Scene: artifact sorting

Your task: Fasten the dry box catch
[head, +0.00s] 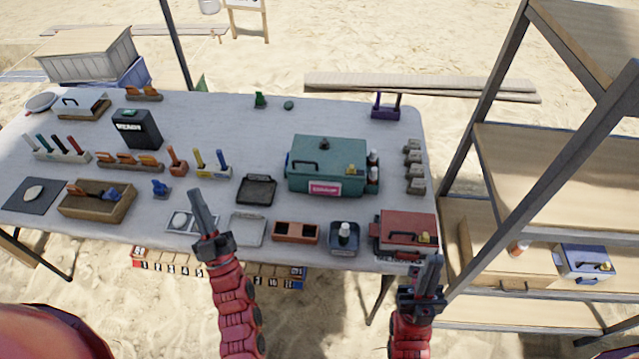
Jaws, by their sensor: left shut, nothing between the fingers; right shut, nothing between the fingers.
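Three lidded boxes with yellow catches are in view, and I cannot tell which is the dry box. A teal box (312,180) with a pink label and a yellow catch (351,169) stands right of the table's middle. A red box (394,231) with a yellow catch (424,238) sits at the front right corner. A white-and-blue box (587,263) is on the shelf. Catch positions are too small to read. My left gripper (197,203) is shut and empty above the table's front edge. My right gripper (434,266) is shut and empty just in front of the red box.
The table (243,113) holds several small trays, tool racks and a black box (137,128) reading READY. A small dark container (344,239) stands left of the red box. A wooden shelf unit (547,180) stands at right. The table's back middle is mostly free.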

